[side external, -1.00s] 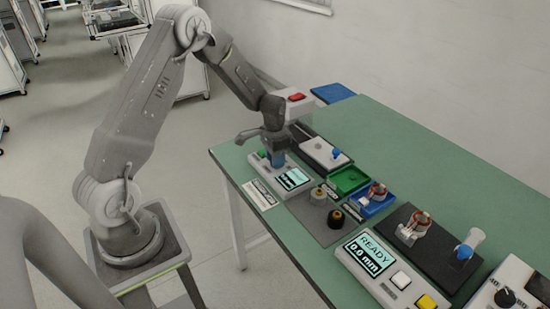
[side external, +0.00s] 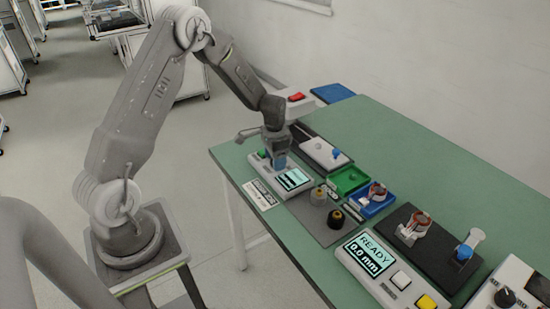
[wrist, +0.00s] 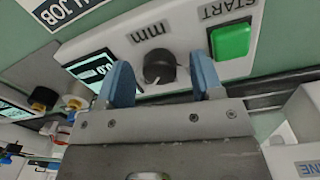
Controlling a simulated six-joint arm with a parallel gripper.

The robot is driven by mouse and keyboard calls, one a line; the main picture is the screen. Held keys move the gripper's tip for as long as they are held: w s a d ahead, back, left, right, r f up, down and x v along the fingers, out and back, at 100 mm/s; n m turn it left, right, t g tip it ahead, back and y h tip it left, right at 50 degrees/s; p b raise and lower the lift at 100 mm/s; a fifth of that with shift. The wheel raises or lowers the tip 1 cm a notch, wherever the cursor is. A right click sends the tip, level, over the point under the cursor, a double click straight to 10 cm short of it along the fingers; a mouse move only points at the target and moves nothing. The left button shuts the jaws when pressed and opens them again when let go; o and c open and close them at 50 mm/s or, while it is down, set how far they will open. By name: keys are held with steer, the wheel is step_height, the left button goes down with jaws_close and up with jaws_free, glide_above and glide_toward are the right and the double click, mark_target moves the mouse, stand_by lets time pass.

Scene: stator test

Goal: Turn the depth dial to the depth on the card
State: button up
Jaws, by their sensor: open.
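The black depth dial (wrist: 160,68) with a pale pointer mark sits on a light grey control box (wrist: 185,35), below the "mm" label in the wrist view. My gripper (wrist: 160,75) is open, with one blue finger on each side of the dial; I cannot tell whether either touches it. In the side view my gripper (side external: 279,163) is over the box and hides the dial. The box's display (side external: 293,179) is lit; in the wrist view it is partly covered by a finger. The white job card (side external: 260,193) lies on the table in front of the box; its depth is unreadable.
A green START button (wrist: 230,41) is beside the right finger. A grey mat (side external: 322,232) with two knobbed parts, a green tray (side external: 346,180) and a blue tray (side external: 375,206) stand to the right. The green table (side external: 440,165) is clear behind them.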

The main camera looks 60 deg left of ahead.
step_height(320, 180, up, 14)
steer(key=shift+a, duration=0.25)
stand_by(0.4)
steer(key=shift+f, duration=0.1)
steer(key=s+d+r+t, duration=0.2)
steer(key=s+d+r, duration=0.6)
steer(key=d+r, duration=0.2)
steer(key=s+d+r+n+t, duration=0.2)
steer(key=s+d, duration=0.5)
steer(key=s, duration=0.7)
steer(key=shift+s+r+t, duration=0.2)
steer(key=shift+s+t, duration=0.05)
steer(key=shift+t, duration=0.55)
